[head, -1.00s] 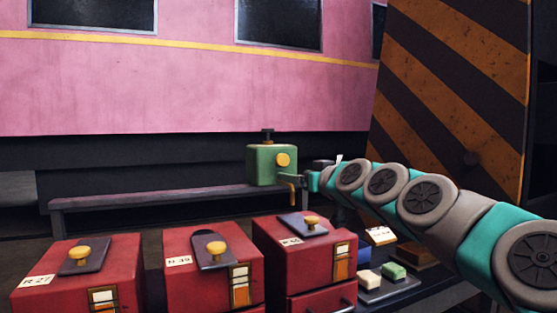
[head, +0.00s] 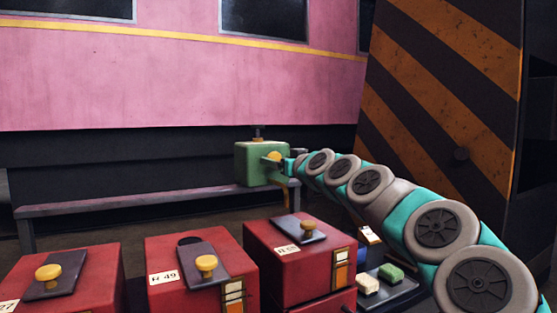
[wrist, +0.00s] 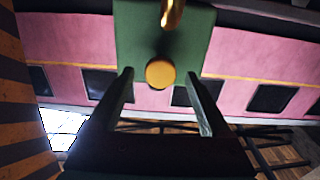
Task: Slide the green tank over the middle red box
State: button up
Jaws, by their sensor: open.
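The green tank (head: 253,165) has a dark stem on top, a yellow knob (head: 273,157) on its side and a brass spout below. It appears upright beyond the red boxes; what holds it up is unclear. My gripper (wrist: 158,77) is open at the tank's knob side, and its fingers lie to either side of the yellow knob (wrist: 160,73) in the wrist view. I cannot tell whether they touch the tank. The middle red box (head: 165,249), labelled 49, has a dark plate with a yellow knob on top. A dark round patch shows at the plate's far end.
Red boxes stand left (head: 92,280) and right (head: 275,250) of the middle one. A dark tray (head: 400,290) with small blocks lies right, below my arm. A bench (head: 120,205) runs behind, before a pink carriage (head: 170,80). A striped panel (head: 440,100) rises right.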

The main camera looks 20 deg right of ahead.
jog(key=shift+w, duration=0.3)
jog(key=shift+c, duration=0.4)
jog(key=shift+a, duration=0.1)
grip_shut()
dwell(0.4)
